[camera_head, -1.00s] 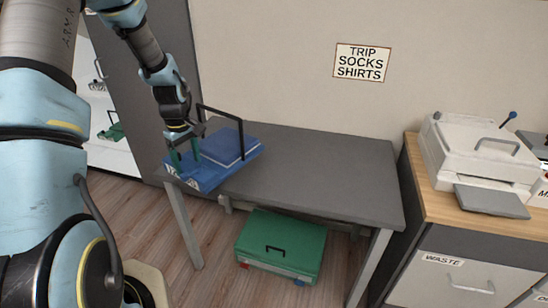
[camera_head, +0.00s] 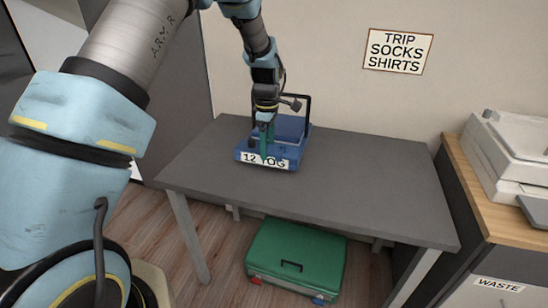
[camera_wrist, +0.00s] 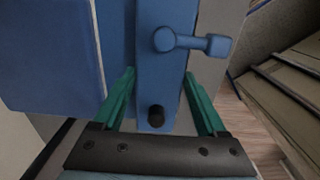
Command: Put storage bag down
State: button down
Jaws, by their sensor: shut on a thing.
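The blue storage bag (camera_head: 290,131) has a dark handle frame (camera_head: 308,108) and a white label reading "12 YOG" (camera_head: 282,163). It is over the left back part of the grey table (camera_head: 345,180), at or just above its top; I cannot tell if it touches. My gripper (camera_head: 266,150) is shut on the bag's front side. In the wrist view, my gripper's green fingers (camera_wrist: 160,103) straddle a blue strip of the bag (camera_wrist: 158,75) with a knob and a small lever on it. The bag's far side is partly hidden.
A green case (camera_head: 296,258) lies on the floor under the table. A sign reading "TRIP SOCKS SHIRTS" (camera_head: 398,51) hangs on the wall. A cabinet with a printer (camera_head: 507,150) stands at the right. The table's middle and right are clear.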

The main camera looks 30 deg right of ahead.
jog(key=shift+f+p, duration=0.45)
jog(key=shift+f, duration=2.1)
grip_release()
notch_tip(320, 180, up, 12)
jog(key=shift+b, duration=1.2)
jog(key=w+a+r+m, duration=0.2)
jog(key=a, duration=1)
jog(key=s+a+m, duration=0.4)
jog(key=s+a, duration=0.2)
jog(key=a, duration=0.6)
jog(key=s+a+r+m+t, duration=0.1)
jog(key=s+a+m, duration=0.3)
jog(key=s+a, duration=0.3)
jog(key=a, duration=0.5)
jog(key=shift+a+m+t, duration=0.3)
jog(key=shift+a, duration=0.05)
